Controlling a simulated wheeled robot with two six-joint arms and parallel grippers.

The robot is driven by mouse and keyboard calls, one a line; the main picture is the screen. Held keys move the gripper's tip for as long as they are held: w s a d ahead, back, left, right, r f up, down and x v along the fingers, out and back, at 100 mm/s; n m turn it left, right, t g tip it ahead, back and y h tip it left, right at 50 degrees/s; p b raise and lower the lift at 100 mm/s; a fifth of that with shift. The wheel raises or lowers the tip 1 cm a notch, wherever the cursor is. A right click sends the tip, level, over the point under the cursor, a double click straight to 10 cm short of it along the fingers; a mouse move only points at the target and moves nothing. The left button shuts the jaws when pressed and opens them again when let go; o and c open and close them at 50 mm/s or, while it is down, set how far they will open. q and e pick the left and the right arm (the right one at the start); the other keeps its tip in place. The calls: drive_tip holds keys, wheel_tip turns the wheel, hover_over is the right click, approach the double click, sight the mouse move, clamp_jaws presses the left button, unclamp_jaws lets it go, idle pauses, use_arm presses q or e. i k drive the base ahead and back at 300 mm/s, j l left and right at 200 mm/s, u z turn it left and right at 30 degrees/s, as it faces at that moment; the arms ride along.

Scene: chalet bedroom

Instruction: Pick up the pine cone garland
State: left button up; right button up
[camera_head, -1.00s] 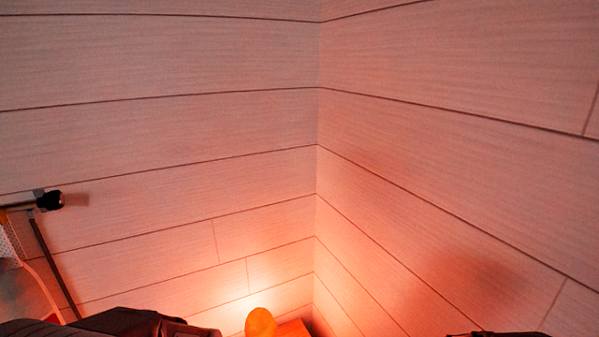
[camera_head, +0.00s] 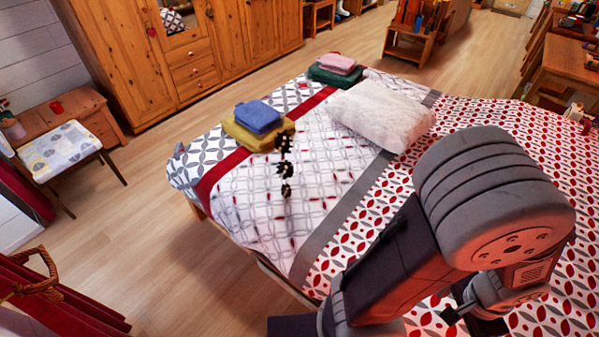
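The pine cone garland (camera_head: 284,168) shows as a short string of several dark brown cones. It lies on the patterned bed (camera_head: 250,205), near its left side, just in front of a folded blue and yellow stack. One arm of mine reaches over the right part of the bed, well apart from the garland. The end of this arm, seemingly my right gripper (camera_head: 468,316), is partly hidden by its own links at the bottom right; its finger opening is not clear. My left gripper is not in view.
Blue and yellow folded cloths (camera_head: 258,118), a white pillow (camera_head: 382,114) and pink and green folded cloths (camera_head: 338,66) rest on the bed. A cushioned chair (camera_head: 62,152) and wooden desk (camera_head: 75,112) stand at left. Wooden floor (camera_head: 150,235) is clear left of the bed.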

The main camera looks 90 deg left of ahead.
sight(283, 141)
drive_tip(key=u, duration=3.05)
drive_tip(key=i+j+z, duration=0.1)
drive_tip(key=j+z, duration=0.15)
drive_tip(key=z, duration=0.2)
drive_tip(key=j+z, duration=0.2)
drive_tip(key=z, duration=0.25)
drive_tip(key=j+z, duration=0.3)
drive_tip(key=z, duration=0.15)
drive_tip(key=i, duration=0.05)
